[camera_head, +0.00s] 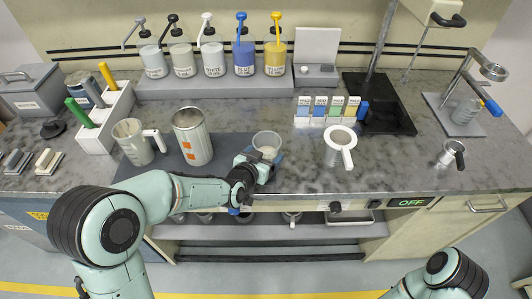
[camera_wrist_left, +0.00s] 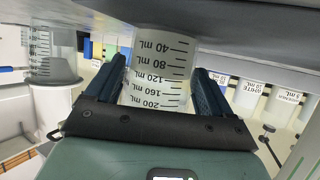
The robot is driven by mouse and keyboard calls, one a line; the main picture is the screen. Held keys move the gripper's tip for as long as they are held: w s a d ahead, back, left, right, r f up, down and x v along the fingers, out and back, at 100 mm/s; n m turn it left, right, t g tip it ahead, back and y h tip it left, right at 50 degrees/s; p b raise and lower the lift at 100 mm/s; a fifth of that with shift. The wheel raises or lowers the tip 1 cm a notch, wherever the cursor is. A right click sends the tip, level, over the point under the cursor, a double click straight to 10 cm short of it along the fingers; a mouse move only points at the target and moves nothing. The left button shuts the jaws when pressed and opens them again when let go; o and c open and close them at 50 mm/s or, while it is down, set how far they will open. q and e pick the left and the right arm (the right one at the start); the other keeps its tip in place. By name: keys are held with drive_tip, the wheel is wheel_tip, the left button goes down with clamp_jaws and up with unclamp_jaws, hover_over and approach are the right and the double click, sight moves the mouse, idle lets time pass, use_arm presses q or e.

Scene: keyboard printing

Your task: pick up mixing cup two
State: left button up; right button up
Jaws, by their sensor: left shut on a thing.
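A clear cup (camera_head: 267,142) with a pale inside stands upright near the front middle of the counter. In the left wrist view the cup (camera_wrist_left: 160,62) shows dark mL marks from 40 to 200. My left gripper (camera_head: 258,166) is shut on it from the front, with one finger on each side of its wall. I cannot tell whether the cup's base touches the counter, and I can read no number naming it. My right gripper is out of view; only part of my right arm shows at the lower right.
A tall can (camera_head: 193,136) with an orange label and a handled measuring jug (camera_head: 134,143) stand left of the cup. A white handled strainer (camera_head: 340,147) is to its right. Pump bottles (camera_head: 211,56) line the back shelf.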

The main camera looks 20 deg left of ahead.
use_arm(q)
wheel_tip(320, 180, up, 11)
drive_tip(key=p, duration=0.3)
drive_tip(key=shift+r, duration=0.2)
drive_tip(key=r+p, duration=0.2)
drive_tip(key=r, duration=0.2)
drive_tip(key=r+p, duration=0.3)
drive_tip(key=r, duration=0.1)
drive_tip(key=shift+w+r, duration=0.2)
drive_tip(key=shift+r, duration=0.1)
drive_tip(key=shift+s+p, duration=0.15)
drive_tip(key=shift+p, duration=0.15)
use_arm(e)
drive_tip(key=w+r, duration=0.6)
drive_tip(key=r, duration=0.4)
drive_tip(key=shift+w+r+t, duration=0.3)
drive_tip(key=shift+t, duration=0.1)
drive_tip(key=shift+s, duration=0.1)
